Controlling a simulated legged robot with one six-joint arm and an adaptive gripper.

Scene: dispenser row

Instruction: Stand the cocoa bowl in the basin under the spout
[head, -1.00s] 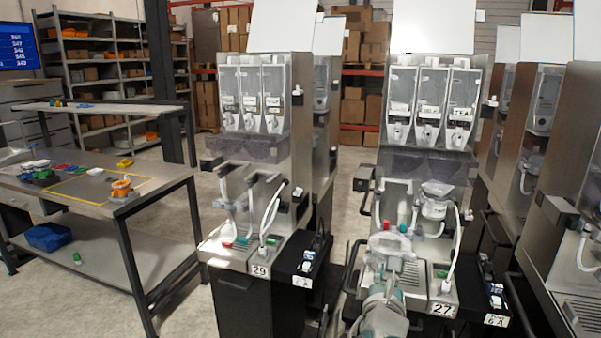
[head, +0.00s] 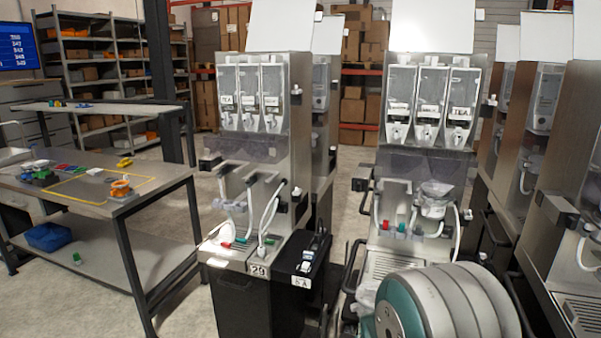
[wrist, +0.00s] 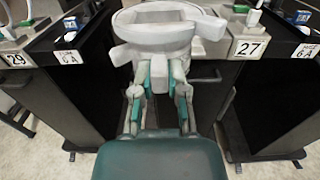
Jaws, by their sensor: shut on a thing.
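In the wrist view my gripper (wrist: 160,82) is shut on a pale grey-white bowl (wrist: 152,33) with blocky tabs on its rim. The bowl appears roughly level, in front of the machine numbered 27. In the head view my arm covers the gripper; a pale piece beside the arm (head: 367,292) may be part of the bowl. Machine 27 has a slatted basin (head: 386,262), its lower part hidden by my arm. A pale funnel-like spout (head: 436,198) hangs above it at the right.
Machine 29 (head: 258,270) stands to the left, with hoses and small coloured parts on its tray. A black side box (head: 303,255) juts out beside it. More machines (head: 540,190) line the right. A workbench (head: 100,190) stands at far left, with open floor between.

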